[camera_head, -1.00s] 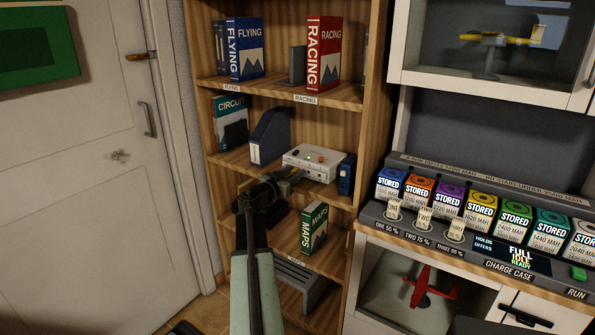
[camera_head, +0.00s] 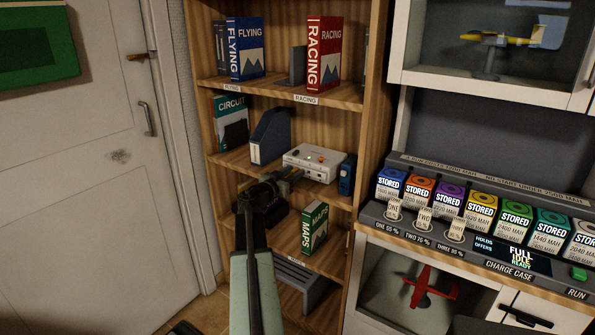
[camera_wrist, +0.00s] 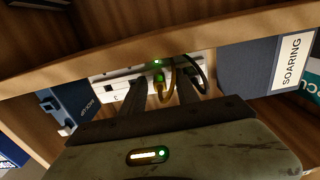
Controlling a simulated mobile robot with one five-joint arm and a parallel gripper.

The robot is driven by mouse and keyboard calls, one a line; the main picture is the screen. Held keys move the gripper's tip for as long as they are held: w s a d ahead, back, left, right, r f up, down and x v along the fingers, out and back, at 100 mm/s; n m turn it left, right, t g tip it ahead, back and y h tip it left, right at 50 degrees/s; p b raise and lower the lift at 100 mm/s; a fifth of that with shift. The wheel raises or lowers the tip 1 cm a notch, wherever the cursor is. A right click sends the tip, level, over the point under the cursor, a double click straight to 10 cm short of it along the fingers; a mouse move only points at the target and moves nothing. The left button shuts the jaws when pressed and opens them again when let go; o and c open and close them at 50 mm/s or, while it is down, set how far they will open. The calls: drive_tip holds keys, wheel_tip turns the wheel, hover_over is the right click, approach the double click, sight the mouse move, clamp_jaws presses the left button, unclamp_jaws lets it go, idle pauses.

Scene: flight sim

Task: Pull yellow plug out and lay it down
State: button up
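The white box (camera_head: 318,163) with small lights on top stands on the middle shelf. In the wrist view its front face (camera_wrist: 112,86) shows a yellow plug (camera_wrist: 161,82) with a yellow cable, seated in it beside a green light. A black cable (camera_wrist: 198,76) runs from the box just right of the yellow one. My gripper (camera_wrist: 161,90) is open, with one finger on each side of the yellow plug and visible gaps. In the head view my gripper (camera_head: 288,178) is at the box's front left, and the plug is mostly hidden there.
A blue-grey file holder (camera_head: 270,138) stands left of the box, and a small dark blue item (camera_head: 347,174) stands right of it. A green MAPS book (camera_head: 314,228) stands on the shelf below. The shelf edge (camera_wrist: 200,38) crosses the wrist view close to my gripper.

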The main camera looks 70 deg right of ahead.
sight(316, 193)
clamp_jaws()
idle(1.4)
drive_tip(key=shift+v, duration=3)
drive_tip(key=shift+s, duration=0.1)
drive_tip(key=shift+s+d, duration=0.15)
drive_tip(key=shift+s, duration=1.75)
drive_tip(key=shift+s+d, duration=0.2)
drive_tip(key=shift+s, duration=1.75)
drive_tip(key=shift+s+d, duration=0.15)
drive_tip(key=shift+s, duration=1.75)
drive_tip(key=shift+f, duration=0.15)
drive_tip(key=shift+f+b, duration=1.2)
drive_tip(key=shift+b, duration=0.15)
